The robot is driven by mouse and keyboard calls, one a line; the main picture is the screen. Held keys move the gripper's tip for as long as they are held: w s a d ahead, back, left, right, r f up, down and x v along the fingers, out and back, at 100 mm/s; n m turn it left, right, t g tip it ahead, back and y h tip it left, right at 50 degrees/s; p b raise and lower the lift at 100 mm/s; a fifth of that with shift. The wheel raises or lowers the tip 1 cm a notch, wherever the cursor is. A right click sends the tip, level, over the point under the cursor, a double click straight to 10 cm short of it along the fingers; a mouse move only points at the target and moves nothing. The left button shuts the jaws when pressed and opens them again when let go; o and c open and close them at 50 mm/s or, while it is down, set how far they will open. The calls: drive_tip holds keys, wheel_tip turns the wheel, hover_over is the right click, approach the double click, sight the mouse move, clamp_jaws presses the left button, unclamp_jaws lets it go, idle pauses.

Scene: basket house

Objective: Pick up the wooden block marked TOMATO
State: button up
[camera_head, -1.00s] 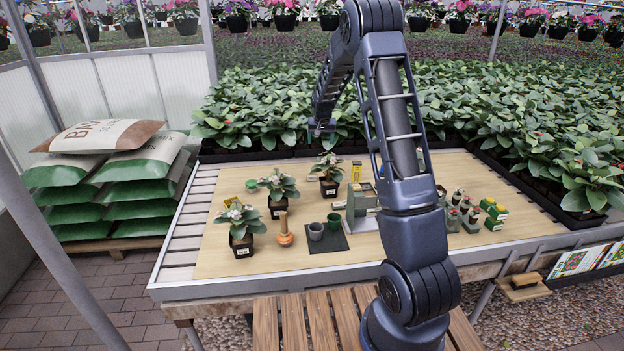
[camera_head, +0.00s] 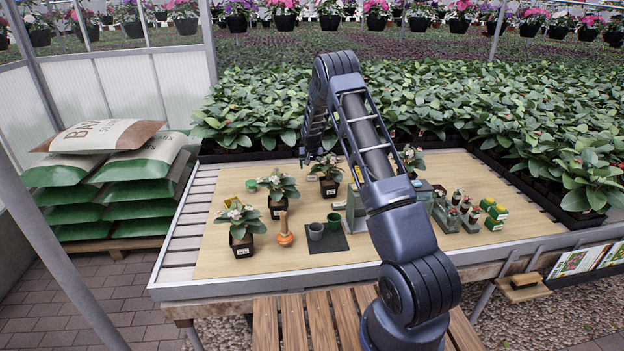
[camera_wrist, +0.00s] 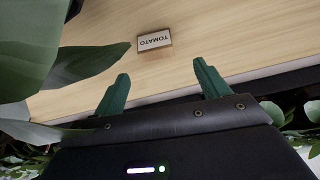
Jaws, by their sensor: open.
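The wooden block marked TOMATO (camera_wrist: 154,41) lies on the tabletop in the wrist view, its pale label facing the camera and its letters upside down. My gripper (camera_wrist: 162,84) shows two green fingers spread apart, with nothing between them. The block lies beyond the fingertips, apart from them, roughly in line with the gap. In the head view my gripper (camera_head: 304,160) is small and dark at the back edge of the table, and I cannot make out the block there.
Dense foliage (camera_head: 520,120) lines the back. Large leaves (camera_wrist: 75,65) crowd the left of the wrist view.

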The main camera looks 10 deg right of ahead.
sight(312, 174)
drive_tip(key=shift+s+x, duration=0.2)
drive_tip(key=shift+x, duration=1.55)
drive_tip(key=shift+s+x, duration=0.15)
drive_tip(key=shift+x, duration=1.6)
drive_tip(key=shift+d+f, duration=0.1)
drive_tip(key=shift+d, duration=0.05)
drive_tip(key=c, duration=1)
